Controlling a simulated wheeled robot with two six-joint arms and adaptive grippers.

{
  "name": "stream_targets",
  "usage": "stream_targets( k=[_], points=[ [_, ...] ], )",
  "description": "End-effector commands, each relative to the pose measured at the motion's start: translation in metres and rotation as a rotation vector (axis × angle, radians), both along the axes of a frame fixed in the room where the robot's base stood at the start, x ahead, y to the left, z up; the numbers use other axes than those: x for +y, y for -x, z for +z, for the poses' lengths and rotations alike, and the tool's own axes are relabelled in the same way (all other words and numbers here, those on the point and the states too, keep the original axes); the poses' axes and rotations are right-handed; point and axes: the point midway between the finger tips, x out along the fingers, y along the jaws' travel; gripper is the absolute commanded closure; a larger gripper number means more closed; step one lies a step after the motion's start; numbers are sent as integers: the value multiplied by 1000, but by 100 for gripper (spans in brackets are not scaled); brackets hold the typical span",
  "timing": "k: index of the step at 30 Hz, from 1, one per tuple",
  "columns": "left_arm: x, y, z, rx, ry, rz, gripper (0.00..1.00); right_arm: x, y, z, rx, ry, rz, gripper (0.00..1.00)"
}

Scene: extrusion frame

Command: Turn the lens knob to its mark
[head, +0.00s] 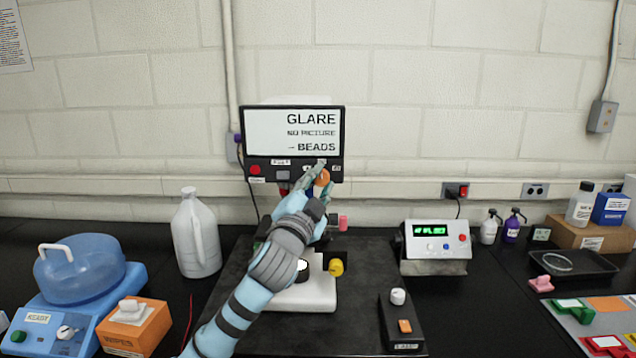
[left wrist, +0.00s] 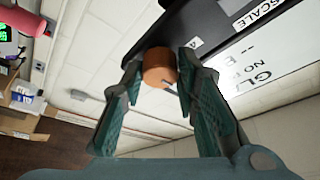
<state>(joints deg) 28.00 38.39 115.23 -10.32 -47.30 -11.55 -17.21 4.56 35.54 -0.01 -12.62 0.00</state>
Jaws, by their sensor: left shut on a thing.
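An orange round knob (head: 322,177) sits at the lower right of the front panel below the screen (head: 295,132). In the left wrist view the knob (left wrist: 159,67) is between my fingers, with a dark pointer line on its face. My left gripper (head: 316,178) is shut on this knob, and it shows in the left wrist view (left wrist: 160,82) with a finger on each side. Small white labels are on the panel near the knob; one reads SCALE (left wrist: 257,14). The gripper and wrist partly cover the panel in the head view. My right gripper is not in view.
The screen reads GLARE, NO PICTURE, BEADS. Below my arm stands a white-based instrument with a yellow knob (head: 336,267) and a pink knob (head: 343,223). A display box (head: 437,240) stands right, a white jug (head: 195,235) left. The dark bench between is partly clear.

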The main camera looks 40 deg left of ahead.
Motion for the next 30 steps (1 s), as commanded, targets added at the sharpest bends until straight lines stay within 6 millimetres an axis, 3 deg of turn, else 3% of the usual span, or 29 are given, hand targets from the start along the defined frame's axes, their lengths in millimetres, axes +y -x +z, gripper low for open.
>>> stream_targets(
  k=[1,2,6,17,30],
  points=[
    [0,0,0,-1,1,-1,100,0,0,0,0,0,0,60],
    [0,0,0,-1,1,-1,70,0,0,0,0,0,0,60],
    [0,0,0,0,1,0,52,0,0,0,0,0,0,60],
    [-2,8,-2,0,-1,0,52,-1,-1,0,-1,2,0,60],
    [-37,102,-29,3,-3,-2,52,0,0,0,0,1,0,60]
  ],
)
